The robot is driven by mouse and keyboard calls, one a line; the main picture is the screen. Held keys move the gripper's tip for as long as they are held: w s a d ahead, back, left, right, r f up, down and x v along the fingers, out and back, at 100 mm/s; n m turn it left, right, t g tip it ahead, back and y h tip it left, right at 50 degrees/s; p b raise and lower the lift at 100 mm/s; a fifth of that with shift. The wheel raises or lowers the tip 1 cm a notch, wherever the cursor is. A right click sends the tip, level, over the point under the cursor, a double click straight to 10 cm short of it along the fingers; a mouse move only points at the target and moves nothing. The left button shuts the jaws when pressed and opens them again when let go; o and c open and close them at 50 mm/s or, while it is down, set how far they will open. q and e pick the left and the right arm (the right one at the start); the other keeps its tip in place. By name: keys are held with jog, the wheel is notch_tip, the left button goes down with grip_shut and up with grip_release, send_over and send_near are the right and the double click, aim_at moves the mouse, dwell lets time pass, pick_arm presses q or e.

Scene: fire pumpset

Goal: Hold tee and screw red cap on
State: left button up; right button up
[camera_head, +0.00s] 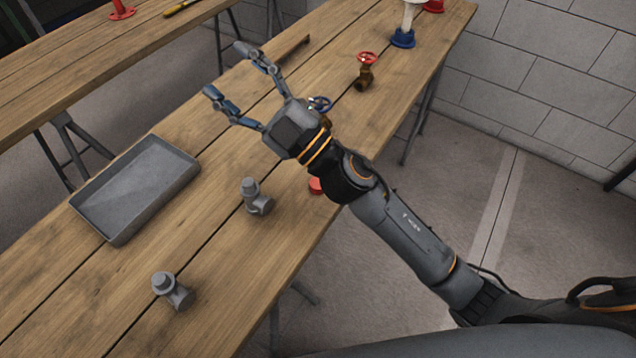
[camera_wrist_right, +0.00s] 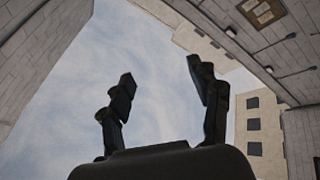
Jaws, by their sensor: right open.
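Two grey pipe tees stand on the wooden table, one tee (camera_head: 257,197) near the middle and another tee (camera_head: 172,290) nearer the front left. A red cap (camera_head: 315,186) lies at the table's right edge, partly hidden behind my right arm. My right gripper (camera_head: 226,69) is open and empty, raised above the table beyond the tees and the cap. In the right wrist view its two fingers (camera_wrist_right: 158,92) are spread with only sky and buildings beyond them. My left gripper is not in view.
A grey tray (camera_head: 112,222) lies on the table's left side. Bare table (camera_head: 110,310) lies around the tees. A second table (camera_head: 80,65) stands behind.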

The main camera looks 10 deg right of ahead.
jog(key=s+a+n+g+y, duration=0.4)
jog(key=a+n+g, duration=0.2)
jog(key=n+g, duration=0.3)
jog(key=s+a+f+n+g+h, duration=0.1)
jog(key=s+f+n+g+h, duration=0.1)
jog(key=f+n+g+h, duration=0.3)
jog(key=s+a+f+n+g+h, duration=0.1)
jog(key=a+f+n+g+h, duration=0.2)
jog(key=f, duration=0.4)
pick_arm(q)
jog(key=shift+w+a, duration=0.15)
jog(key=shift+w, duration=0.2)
pick_arm(e)
jog(key=w+d+f+h, duration=0.1)
jog(key=w+d+h, duration=0.2)
jog(key=d, duration=0.4)
jog(key=w+d+f+h, duration=0.2)
jog(key=w+d+h, duration=0.1)
jog(key=d+h, duration=0.3)
jog(key=w+d+f+h, duration=0.1)
jog(key=w+d+h, duration=0.2)
jog(key=d, duration=0.6)
jog(key=shift+d+f+m+t+h, duration=0.3)
jog(key=shift+f+m+h, duration=0.1)
jog(key=shift+h, duration=0.4)
jog(key=shift+w, duration=0.1)
